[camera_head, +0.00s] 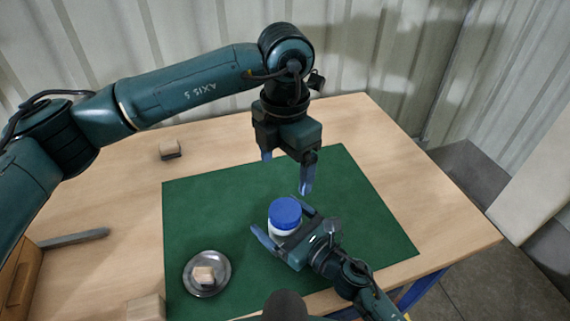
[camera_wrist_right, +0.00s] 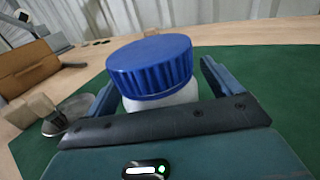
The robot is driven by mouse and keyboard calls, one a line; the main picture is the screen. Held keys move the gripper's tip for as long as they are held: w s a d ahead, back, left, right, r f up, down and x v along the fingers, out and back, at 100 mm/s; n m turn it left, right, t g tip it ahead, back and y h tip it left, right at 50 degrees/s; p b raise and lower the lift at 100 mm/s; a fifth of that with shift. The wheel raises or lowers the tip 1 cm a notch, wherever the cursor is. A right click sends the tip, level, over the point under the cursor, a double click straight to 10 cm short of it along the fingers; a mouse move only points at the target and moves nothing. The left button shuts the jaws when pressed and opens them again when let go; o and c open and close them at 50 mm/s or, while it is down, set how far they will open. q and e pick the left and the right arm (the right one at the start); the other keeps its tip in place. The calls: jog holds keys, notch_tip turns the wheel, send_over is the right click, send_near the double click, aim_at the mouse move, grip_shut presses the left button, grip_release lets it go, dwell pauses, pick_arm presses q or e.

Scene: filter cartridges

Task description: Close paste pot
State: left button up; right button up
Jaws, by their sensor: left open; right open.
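The paste pot (camera_head: 281,231) is white and stands upright on the green mat. Its blue ribbed lid (camera_head: 285,211) sits on top and looks slightly tilted in the right wrist view (camera_wrist_right: 151,68); I cannot tell whether it is screwed tight. My right gripper (camera_head: 279,217) is open, with one finger on each side of the pot's body, and no clear contact shows. The white pot body (camera_wrist_right: 163,98) is partly hidden behind the gripper in the right wrist view. My left gripper (camera_head: 286,175) is open and empty, pointing down above the mat, behind and above the pot.
Another block (camera_head: 170,149) lies on the table behind the mat. A wooden box (camera_head: 22,277) stands at the left. The mat's right side (camera_head: 380,225) is clear.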

jog(key=b+v, duration=0.2)
jog(key=v, duration=1)
jog(key=shift+b, duration=0.4)
jog(key=shift+s+d, duration=0.3)
